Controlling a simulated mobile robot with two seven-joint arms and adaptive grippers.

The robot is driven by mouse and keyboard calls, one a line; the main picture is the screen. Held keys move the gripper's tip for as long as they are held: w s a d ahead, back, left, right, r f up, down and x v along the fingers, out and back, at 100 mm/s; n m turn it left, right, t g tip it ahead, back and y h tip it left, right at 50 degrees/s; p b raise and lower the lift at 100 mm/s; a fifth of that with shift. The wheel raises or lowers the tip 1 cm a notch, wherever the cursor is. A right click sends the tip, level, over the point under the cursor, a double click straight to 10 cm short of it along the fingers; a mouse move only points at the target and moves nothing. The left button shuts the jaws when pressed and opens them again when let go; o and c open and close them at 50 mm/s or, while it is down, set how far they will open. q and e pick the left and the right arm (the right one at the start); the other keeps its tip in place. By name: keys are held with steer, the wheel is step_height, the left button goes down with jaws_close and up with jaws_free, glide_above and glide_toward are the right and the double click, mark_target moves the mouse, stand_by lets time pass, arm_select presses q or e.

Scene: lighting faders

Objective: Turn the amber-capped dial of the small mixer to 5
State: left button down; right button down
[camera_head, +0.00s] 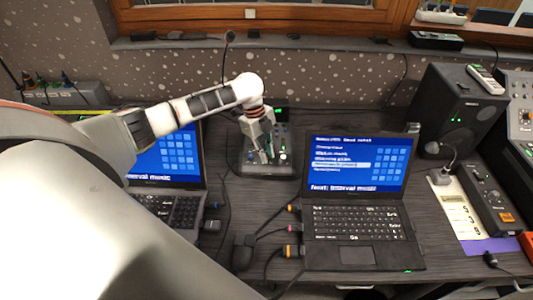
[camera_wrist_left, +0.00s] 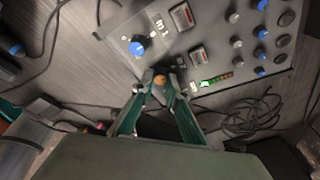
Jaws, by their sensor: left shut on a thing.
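The small mixer (camera_head: 281,168) stands on the desk between the two laptops, below the wall. In the left wrist view its grey panel (camera_wrist_left: 210,35) fills the upper right, with a large blue-capped knob (camera_wrist_left: 137,47) and several smaller knobs. The amber-capped dial (camera_wrist_left: 160,79) is at the panel's near edge. My left gripper (camera_head: 263,155) reaches down onto the mixer; in the left wrist view its fingers (camera_wrist_left: 158,88) are on either side of the amber cap, shut on it. The fingers hide the dial's lower part, and its scale setting is not readable. My right gripper is not in view.
A laptop (camera_head: 358,222) stands right of the mixer; another laptop (camera_head: 165,165) is partly behind my left arm. A speaker (camera_head: 455,105) stands at the right.

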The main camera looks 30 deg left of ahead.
arm_select(q)
steer(key=shift+m, duration=0.3)
steer(key=c, duration=2)
jaws_free()
steer(key=shift+r, duration=0.15)
steer(key=v, duration=1.1)
steer(key=shift+r, duration=0.35)
